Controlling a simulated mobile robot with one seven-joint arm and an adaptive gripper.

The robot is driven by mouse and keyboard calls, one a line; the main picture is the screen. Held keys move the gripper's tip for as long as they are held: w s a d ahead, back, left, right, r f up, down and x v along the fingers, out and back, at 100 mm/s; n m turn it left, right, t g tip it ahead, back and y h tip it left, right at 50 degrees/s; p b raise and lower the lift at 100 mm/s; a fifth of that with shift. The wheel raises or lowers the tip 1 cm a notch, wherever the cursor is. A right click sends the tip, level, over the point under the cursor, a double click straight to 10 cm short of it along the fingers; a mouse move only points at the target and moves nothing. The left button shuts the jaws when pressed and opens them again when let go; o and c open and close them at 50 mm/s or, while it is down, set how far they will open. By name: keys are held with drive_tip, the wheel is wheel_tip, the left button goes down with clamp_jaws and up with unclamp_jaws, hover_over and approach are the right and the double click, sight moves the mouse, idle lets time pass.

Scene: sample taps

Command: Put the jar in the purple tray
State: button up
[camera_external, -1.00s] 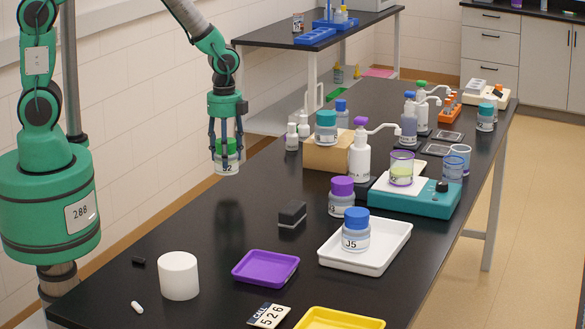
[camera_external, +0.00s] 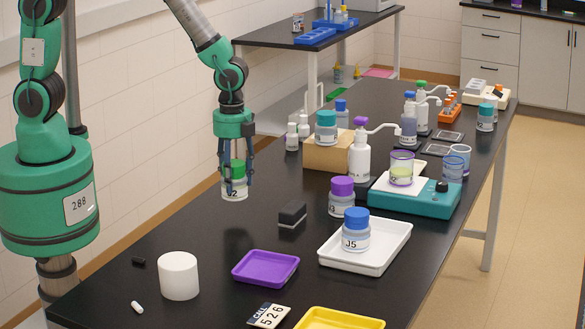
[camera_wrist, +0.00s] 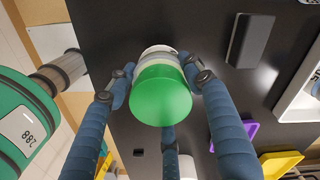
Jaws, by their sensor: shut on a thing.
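My gripper (camera_external: 235,178) is shut on a jar (camera_external: 235,190) with a green lid and a white label partly reading 2. The jar hangs upright above the black bench, near its left edge. In the wrist view the round green lid (camera_wrist: 162,95) sits between the blue fingers. The purple tray (camera_external: 265,268) lies empty on the bench, nearer the camera and to the right of the jar. Its edge also shows in the wrist view (camera_wrist: 251,130).
A black block (camera_external: 292,214) lies between the jar and the purple tray. A white tray (camera_external: 400,240) holds a blue-lidded jar (camera_external: 356,231). A white cylinder (camera_external: 179,276) stands left of the purple tray, and a yellow tray (camera_external: 340,320) lies at the front edge.

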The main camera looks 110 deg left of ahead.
drive_tip(key=w+d+m+p, duration=0.1)
drive_tip(key=w+d, duration=0.1)
drive_tip(key=d, duration=1)
drive_tip(key=w+d+m+p, duration=0.2)
drive_tip(key=w+d, duration=0.1)
drive_tip(key=d, duration=0.9)
drive_tip(key=shift+w+r+m, duration=0.15)
drive_tip(key=shift+w+m, duration=0.15)
drive_tip(key=shift+a, duration=0.1)
hover_over(266, 272)
drive_tip(key=shift+f, duration=0.7)
drive_tip(key=shift+f, duration=1.75)
drive_tip(key=shift+f, duration=0.15)
